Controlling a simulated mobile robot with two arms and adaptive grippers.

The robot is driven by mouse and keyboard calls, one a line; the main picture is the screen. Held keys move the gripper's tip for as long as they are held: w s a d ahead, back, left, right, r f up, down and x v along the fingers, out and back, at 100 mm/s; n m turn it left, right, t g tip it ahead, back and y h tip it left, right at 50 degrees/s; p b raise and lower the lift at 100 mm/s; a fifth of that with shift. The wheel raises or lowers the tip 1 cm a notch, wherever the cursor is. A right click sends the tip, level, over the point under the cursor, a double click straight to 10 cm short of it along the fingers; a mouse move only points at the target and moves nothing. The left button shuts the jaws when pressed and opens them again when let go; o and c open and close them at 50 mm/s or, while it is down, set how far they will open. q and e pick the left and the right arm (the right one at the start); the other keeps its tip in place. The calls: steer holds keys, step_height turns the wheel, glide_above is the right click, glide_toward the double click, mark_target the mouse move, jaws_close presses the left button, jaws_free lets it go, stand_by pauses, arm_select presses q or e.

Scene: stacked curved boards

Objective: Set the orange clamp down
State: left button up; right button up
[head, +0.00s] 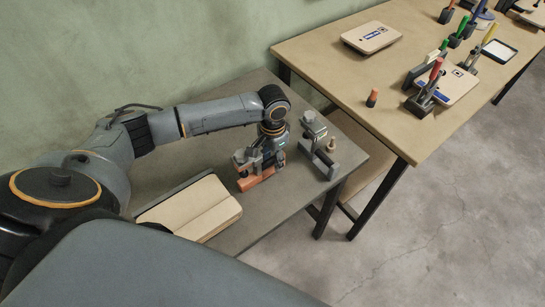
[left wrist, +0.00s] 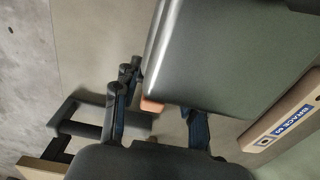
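The orange clamp (head: 259,179) is at the middle of the low dark table (head: 262,228), with its orange bar at the bottom and grey parts above. My left gripper (head: 262,157) reaches down over it from the arm and is shut on it. I cannot tell whether the bar touches the tabletop. In the left wrist view a small orange patch of the clamp (left wrist: 152,104) shows between the dark fingers (left wrist: 158,118). A large grey shape hides most of the rest there. My right gripper is not in view.
A grey clamp (head: 316,142) stands just right of my left gripper. Stacked curved boards (head: 192,210) lie to the left front. The higher wooden table (head: 330,62) holds several clamps, boards and a small orange-topped piece (head: 372,98). Bare tabletop shows in front of my gripper.

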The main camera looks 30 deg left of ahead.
arm_select(q)
steer(key=shift+r, duration=0.1)
step_height(320, 180, up, 12)
steer(key=b, duration=0.1)
stand_by(0.4)
steer(key=shift+d, duration=0.1)
stand_by(0.4)
